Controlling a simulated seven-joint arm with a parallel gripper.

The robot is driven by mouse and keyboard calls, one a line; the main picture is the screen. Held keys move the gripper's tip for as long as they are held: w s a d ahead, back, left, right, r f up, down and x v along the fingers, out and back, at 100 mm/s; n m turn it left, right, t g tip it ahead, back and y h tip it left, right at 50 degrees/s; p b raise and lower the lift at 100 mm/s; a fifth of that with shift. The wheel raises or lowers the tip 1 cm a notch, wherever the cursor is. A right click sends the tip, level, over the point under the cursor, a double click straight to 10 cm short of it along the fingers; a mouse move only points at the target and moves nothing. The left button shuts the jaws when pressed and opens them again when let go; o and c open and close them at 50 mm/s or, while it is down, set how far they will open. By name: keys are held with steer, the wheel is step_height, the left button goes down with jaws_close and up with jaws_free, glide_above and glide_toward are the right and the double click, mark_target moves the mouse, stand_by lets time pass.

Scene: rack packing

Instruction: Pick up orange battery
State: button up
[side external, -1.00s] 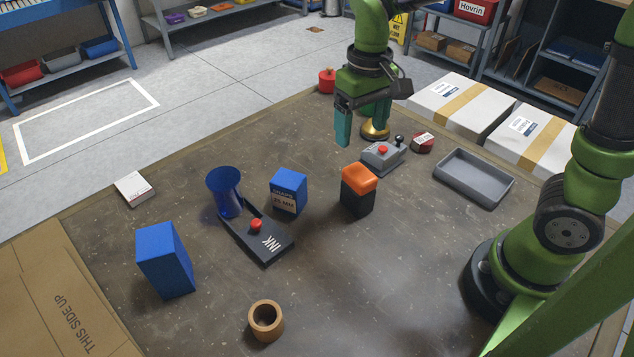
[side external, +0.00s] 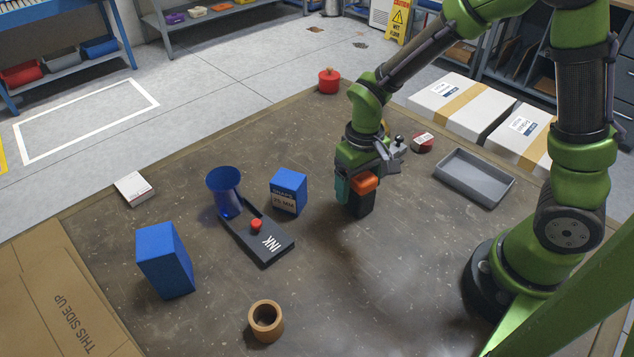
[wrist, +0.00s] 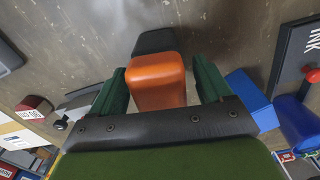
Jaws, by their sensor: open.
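The orange battery (side external: 362,182) stands on the table, with an orange top and a black lower body. It also shows in the wrist view (wrist: 157,80), its orange part between my two green fingers and its dark part beyond. My gripper (side external: 352,188) is down at the battery's upper part, with a finger on each side. In the wrist view my gripper (wrist: 160,88) is open, with a gap between the orange top and each finger. In the side view the far finger is hidden behind the battery.
A blue box (side external: 289,190) stands left of the battery, near a black INK tray (side external: 262,248) and a blue cup (side external: 224,190). A grey control box with a lever (side external: 398,148) is behind my gripper. A grey tray (side external: 474,177) lies right. Table in front is clear.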

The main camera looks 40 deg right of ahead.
steer(key=shift+f, duration=1.3)
steer(key=shift+r, duration=0.1)
steer(key=c, duration=1.4)
